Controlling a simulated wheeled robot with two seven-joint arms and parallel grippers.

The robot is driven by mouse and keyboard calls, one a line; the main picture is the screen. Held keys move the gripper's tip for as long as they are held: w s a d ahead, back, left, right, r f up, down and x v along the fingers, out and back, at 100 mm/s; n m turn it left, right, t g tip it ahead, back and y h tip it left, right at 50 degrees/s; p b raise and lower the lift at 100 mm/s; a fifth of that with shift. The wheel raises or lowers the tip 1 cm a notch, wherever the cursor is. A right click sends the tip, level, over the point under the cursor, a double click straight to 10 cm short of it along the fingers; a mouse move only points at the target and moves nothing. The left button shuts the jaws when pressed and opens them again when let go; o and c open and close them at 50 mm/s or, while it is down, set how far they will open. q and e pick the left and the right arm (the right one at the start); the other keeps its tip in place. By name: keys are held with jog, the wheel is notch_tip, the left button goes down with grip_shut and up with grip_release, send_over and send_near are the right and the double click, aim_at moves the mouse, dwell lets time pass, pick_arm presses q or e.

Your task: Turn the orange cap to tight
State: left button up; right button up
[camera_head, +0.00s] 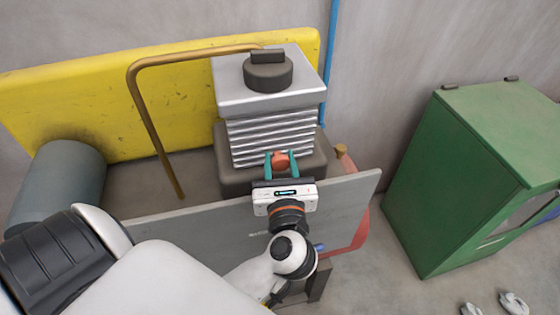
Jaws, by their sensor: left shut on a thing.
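The orange cap (281,161) is small and sits low at the front of the machine, below its ribbed grey body (272,135). My left gripper (281,157) reaches up to it from the front, over a grey panel. Its two teal fingers stand on either side of the cap and are shut on it. The fingers hide part of the cap's sides, and the gripper body hides what lies below it. I cannot tell from this view how tight the cap is. My right gripper is not in view.
The grey panel (350,196) stands upright in front of the machine, under my left wrist. A bent brown pipe (145,110) rises at the left, near a grey cylinder (62,180).

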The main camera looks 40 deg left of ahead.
pick_arm(q)
jog(key=shift+r+m+p, duration=0.25)
jog(key=shift+m+p, duration=0.45)
jog(key=shift+p, duration=0.3)
jog(key=m+g+p, duration=0.1)
jog(key=m+p, duration=0.3)
jog(key=p, duration=0.2)
jog(key=m+p, duration=0.5)
jog(key=p, duration=0.2)
jog(key=shift+r+m+g, duration=0.1)
jog(key=shift+m+g, duration=0.2)
jog(key=shift+g, duration=0.1)
jog(key=m+p, duration=0.2)
jog(key=p, duration=0.1)
jog(key=shift+f+g, duration=0.2)
jog(key=shift+g, duration=0.1)
jog(key=shift+m, duration=0.3)
jog(key=shift+f, duration=0.1)
jog(key=o, duration=0.9)
jog(key=shift+f, duration=0.1)
jog(key=shift+d+f, duration=0.1)
jog(key=shift+f, duration=0.05)
